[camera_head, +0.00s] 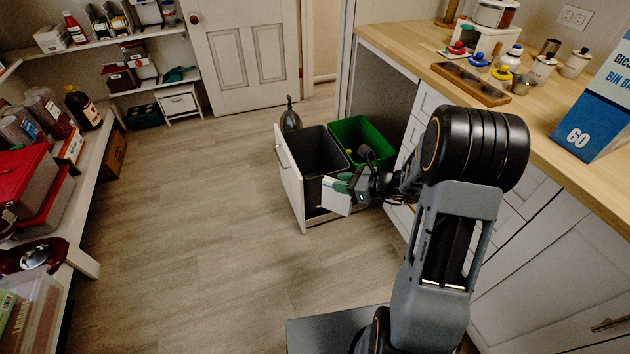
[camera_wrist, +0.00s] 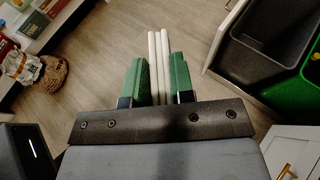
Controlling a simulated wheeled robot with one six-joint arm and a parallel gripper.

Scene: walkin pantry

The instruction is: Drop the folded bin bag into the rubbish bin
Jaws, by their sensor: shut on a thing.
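My gripper (camera_head: 347,187) has green fingers and is shut on the folded bin bag (camera_head: 335,199), a flat white piece. In the wrist view the bag (camera_wrist: 158,62) shows as pale edges between the two fingers (camera_wrist: 158,78), with floor behind it. A pull-out drawer holds a dark grey bin (camera_head: 313,150) and a green bin (camera_head: 378,146). In the wrist view the dark grey bin (camera_wrist: 265,45) and green bin (camera_wrist: 305,88) lie to the right of the gripper and bag. In the head view the bag overlaps the drawer's near side. Which bin is for rubbish is not marked.
The drawer's white front (camera_head: 290,182) stands out into the room. A wooden counter (camera_head: 535,125) with jars and a blue-white box (camera_head: 592,115) runs along the right. Stocked shelves (camera_head: 88,165) line the left. The floor (camera_head: 190,220) between is clear. A dark rounded object (camera_head: 290,118) shows behind the drawer.

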